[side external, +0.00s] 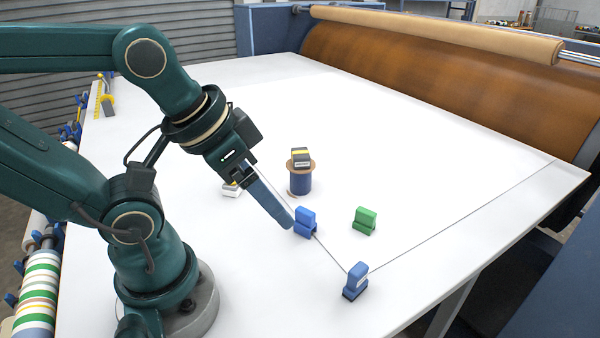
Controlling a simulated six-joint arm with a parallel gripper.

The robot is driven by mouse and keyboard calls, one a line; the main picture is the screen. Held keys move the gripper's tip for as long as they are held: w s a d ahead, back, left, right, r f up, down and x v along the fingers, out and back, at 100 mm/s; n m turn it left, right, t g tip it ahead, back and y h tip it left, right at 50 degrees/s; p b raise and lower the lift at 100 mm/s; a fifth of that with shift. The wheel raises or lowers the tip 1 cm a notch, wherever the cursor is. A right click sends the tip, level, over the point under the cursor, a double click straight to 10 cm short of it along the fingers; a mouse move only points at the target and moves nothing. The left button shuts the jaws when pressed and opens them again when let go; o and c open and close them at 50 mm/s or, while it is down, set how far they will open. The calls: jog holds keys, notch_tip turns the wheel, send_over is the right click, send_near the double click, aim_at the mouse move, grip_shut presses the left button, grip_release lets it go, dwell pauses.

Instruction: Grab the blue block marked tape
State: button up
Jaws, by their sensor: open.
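Two blue blocks stand on the white table (420,170). One blue block (306,219) is at the tips of my gripper (289,224). The other blue block (356,278) stands nearer the camera, to the lower right, on a dark base with a small pale label. I cannot read any marking, so I cannot tell which block is marked tape. My gripper is open and points down to the right. Its fingertips are just left of the first blue block; I cannot tell whether they touch it. One finger hides most of the other.
A green block (364,221) stands right of the nearer-to-gripper blue block. A white and grey block (231,189) is partly hidden by my gripper. The table's right side is clear.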

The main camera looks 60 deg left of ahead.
notch_tip(320, 180, up, 4)
jog(key=r, duration=0.1)
jog(key=n+g+h, duration=0.3)
jog(key=n+h, duration=1)
jog(key=n, duration=0.7)
send_over(362, 282)
jog(key=s+a, duration=0.1)
jog(key=a, duration=0.2)
jog(key=shift+n+t, duration=0.3)
jog(key=shift+n, duration=0.1)
notch_tip(362, 282, down, 19)
jog(key=shift+w+d+r, duration=0.1)
jog(key=shift+w, duration=0.05)
jog(key=shift+f, duration=0.55)
jog(key=shift+x, duration=2.6)
jog(key=shift+c, duration=0.3)
